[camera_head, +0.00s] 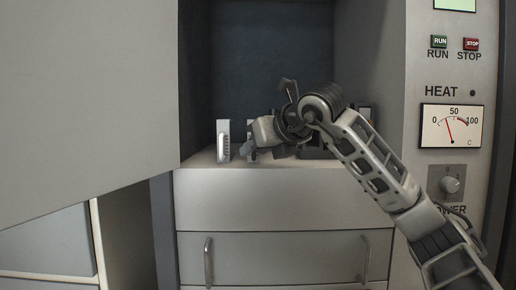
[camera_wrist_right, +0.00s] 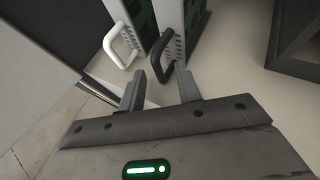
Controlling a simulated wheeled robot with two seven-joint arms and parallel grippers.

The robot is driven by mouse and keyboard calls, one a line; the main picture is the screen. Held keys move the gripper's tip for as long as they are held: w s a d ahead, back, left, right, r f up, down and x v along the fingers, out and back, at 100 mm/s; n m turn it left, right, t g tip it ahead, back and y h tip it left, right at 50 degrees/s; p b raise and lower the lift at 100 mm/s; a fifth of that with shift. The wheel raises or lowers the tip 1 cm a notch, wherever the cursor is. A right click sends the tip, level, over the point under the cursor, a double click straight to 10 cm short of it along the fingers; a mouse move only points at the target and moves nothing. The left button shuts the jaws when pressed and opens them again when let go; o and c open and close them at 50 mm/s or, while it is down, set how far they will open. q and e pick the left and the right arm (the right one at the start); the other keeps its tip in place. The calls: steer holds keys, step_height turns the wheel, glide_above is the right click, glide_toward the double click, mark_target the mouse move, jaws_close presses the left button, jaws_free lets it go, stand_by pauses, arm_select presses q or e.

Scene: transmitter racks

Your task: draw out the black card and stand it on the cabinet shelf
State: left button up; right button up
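A card with a black handle (camera_wrist_right: 152,50) stands upright on the cabinet shelf (camera_head: 200,160); its green board shows behind the grey face plate in the right wrist view. In the head view this card (camera_head: 251,128) is mostly hidden by my right gripper (camera_head: 248,150). In the right wrist view my right gripper (camera_wrist_right: 168,74) is open, its fingertips close in front of the black handle with nothing held. I cannot tell whether a finger touches the handle. My left gripper is not in view.
A card with a white handle (camera_head: 223,140) stands just left of the black one; its handle (camera_wrist_right: 119,46) is close by in the right wrist view. A dark-framed object (camera_wrist_right: 296,50) stands to the right. A large grey panel (camera_head: 85,90) fills the left. Drawers (camera_head: 285,258) lie below the shelf.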

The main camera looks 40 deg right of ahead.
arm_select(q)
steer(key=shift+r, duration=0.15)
